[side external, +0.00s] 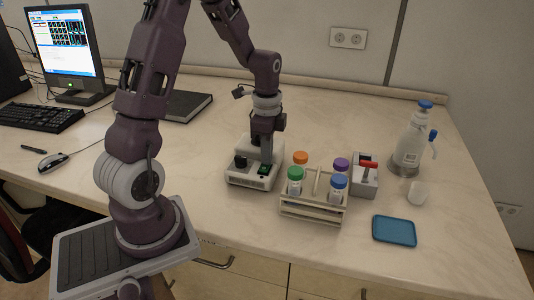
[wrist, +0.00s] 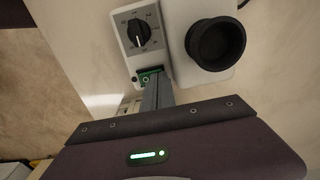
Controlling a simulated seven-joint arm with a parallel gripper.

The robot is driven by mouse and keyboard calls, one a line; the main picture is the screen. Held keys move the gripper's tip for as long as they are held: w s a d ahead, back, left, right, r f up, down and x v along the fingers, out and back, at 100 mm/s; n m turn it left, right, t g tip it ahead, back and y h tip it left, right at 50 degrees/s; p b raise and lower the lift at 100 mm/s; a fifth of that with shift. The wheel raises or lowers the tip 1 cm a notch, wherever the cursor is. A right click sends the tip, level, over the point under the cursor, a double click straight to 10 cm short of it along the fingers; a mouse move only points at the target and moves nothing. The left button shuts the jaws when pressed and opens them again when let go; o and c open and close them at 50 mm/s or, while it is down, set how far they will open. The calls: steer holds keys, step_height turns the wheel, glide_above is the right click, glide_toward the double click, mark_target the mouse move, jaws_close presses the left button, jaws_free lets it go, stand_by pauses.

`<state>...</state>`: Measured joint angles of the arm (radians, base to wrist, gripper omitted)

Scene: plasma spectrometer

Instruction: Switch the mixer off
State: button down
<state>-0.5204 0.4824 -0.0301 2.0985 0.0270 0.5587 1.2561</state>
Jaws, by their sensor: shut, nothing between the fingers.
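The mixer (side external: 240,180) is a small white box on the bench, left of the tube rack. In the wrist view the mixer (wrist: 178,60) shows a black round cup (wrist: 216,44), a dial with a black knob (wrist: 139,31) and a green switch (wrist: 147,77) near the edge. The switch also shows green in the side view (side external: 263,170). My gripper (side external: 266,160) points down over the switch end of the mixer. In the wrist view its shut, empty fingers (wrist: 155,90) are right beside the switch and partly cover it. I cannot tell whether they touch it.
A tube rack (side external: 311,212) with several colour-capped tubes stands close to the right of the mixer. Behind it is a grey device with a red handle (side external: 368,164). A blue tray (side external: 394,230) and a wash bottle (side external: 412,140) are farther right. A dark notebook (side external: 185,105) lies behind left.

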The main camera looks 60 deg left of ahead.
steer(key=shift+f, duration=0.25)
steer(key=shift+s+d, duration=0.1)
stand_by(0.3)
steer(key=shift+s+d+r, duration=0.3)
steer(key=shift+s+d, duration=0.1)
steer(key=shift+d, duration=0.05)
steer(key=shift+r, duration=0.15)
step_height(320, 180, up, 14)
steer(key=w+a, duration=0.1)
steer(key=shift+w+a+f, duration=0.2)
steer(key=shift+w+a, duration=0.1)
